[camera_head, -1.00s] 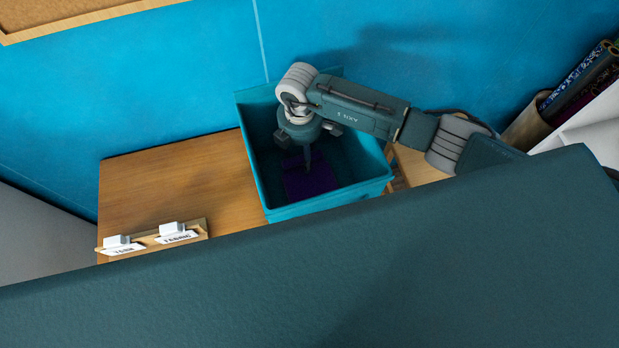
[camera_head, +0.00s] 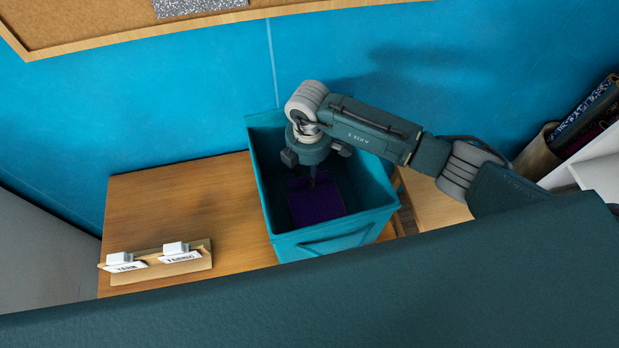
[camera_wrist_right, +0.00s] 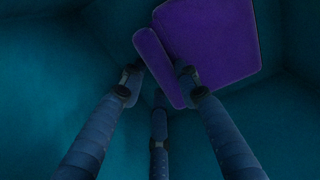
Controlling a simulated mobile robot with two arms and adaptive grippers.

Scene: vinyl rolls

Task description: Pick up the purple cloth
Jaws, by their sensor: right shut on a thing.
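The purple cloth (camera_head: 318,204) lies inside the teal bin (camera_head: 335,243), and looks like a dark flat piece in the head view. In the right wrist view the cloth (camera_wrist_right: 212,40) shows as a broad flat panel with a narrow strip beside it. My left gripper is not in view.
A wooden holder with two labelled cards (camera_head: 160,262) sits at the table's front left. A blue wall is behind. Rolls (camera_head: 590,115) stand at the far right.

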